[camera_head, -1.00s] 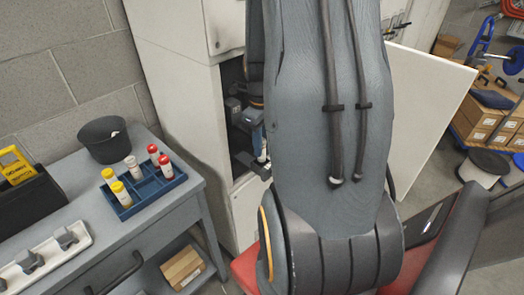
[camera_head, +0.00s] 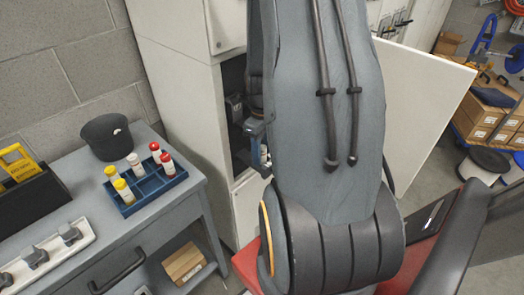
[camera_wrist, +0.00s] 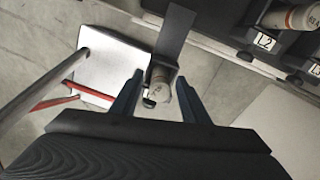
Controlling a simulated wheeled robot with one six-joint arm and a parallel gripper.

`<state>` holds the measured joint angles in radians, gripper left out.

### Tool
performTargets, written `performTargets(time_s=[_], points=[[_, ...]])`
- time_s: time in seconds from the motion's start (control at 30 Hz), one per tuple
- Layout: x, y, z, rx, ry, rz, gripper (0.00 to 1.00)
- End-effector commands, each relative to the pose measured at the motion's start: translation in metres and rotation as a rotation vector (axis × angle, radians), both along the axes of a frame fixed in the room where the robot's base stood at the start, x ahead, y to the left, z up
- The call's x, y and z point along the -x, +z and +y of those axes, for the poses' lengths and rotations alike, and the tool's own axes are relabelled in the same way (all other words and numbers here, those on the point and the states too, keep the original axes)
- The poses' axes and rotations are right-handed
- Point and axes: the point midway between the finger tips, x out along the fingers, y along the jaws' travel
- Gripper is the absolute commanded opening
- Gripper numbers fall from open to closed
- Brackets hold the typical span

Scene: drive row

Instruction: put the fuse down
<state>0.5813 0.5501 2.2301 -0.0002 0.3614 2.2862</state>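In the wrist view, a pale, round-topped fuse (camera_wrist: 160,78) shows between the two blue fingers of my gripper (camera_wrist: 159,76). A gap shows on each side of it, so my gripper looks open. A dark grey bracket (camera_wrist: 175,35) is right beside the fuse; whether the fuse is seated in it is unclear. In the head view, my gripper (camera_head: 259,150) is at the open cabinet bay (camera_head: 233,75), partly hidden by my arm.
A labelled L2 holder (camera_wrist: 264,41) is at the upper right, with another fuse (camera_wrist: 293,18) near it.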

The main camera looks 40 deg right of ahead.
Motion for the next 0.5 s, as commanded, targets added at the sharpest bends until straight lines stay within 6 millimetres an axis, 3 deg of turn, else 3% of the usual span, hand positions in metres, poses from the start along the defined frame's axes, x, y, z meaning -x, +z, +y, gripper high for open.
performTargets(time_s=[0.27,0.5], points=[[0.0,0.004,0.0,0.001,0.0,-0.001,0.41],[-0.001,0.027,-0.001,0.002,0.0,-0.004,0.41]])
